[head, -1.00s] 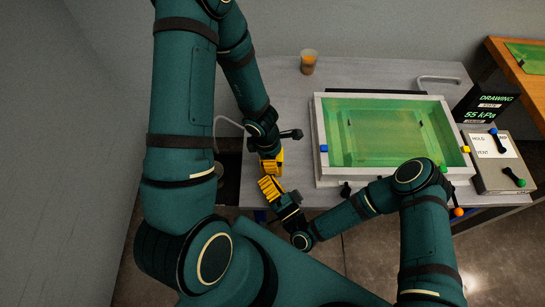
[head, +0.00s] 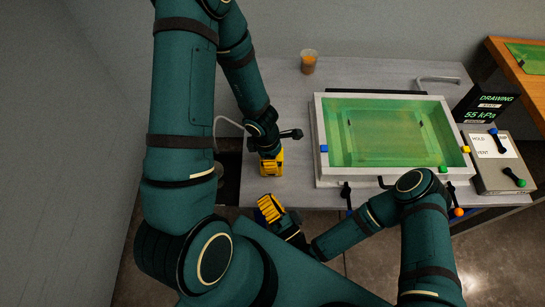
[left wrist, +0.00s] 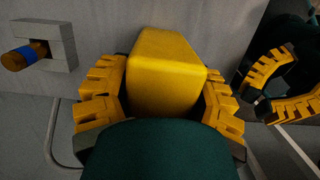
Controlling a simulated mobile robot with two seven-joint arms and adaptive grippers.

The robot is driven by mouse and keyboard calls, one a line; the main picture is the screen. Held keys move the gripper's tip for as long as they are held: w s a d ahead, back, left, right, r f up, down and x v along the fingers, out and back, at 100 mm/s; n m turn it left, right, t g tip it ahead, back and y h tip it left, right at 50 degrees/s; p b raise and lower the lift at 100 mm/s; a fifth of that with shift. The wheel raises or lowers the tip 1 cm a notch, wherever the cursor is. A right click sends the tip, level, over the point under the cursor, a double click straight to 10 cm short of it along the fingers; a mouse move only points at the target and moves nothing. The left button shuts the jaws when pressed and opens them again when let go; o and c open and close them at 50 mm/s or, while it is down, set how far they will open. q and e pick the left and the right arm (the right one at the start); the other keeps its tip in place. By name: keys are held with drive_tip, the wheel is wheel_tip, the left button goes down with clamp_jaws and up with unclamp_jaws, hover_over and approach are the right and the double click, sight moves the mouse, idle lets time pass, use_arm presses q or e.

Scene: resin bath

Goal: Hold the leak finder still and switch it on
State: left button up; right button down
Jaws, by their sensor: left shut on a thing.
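The leak finder, a yellow boxy body (left wrist: 165,75), sits between the ribbed yellow fingers of my left gripper (left wrist: 160,95) in the left wrist view. My left gripper is shut on it, and in the head view it shows (head: 267,154) over the left end of the table. My wrist hides part of the leak finder, and I cannot make out its switch. My right gripper (head: 270,207) is in front of the table edge, apart from the leak finder. Its fingers are spread and empty, as the left wrist view shows at the right (left wrist: 278,90).
The grey table (head: 275,85) holds a cup of amber liquid (head: 308,64) and a framed green bath (head: 318,120). A control box (head: 490,175) with levers and a display reading 55 kPa (head: 487,103) stand at the right. A dark opening lies left of the leak finder.

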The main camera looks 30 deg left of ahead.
use_arm(q)
drive_tip(key=o, duration=1.4)
drive_tip(key=shift+r, duration=0.1)
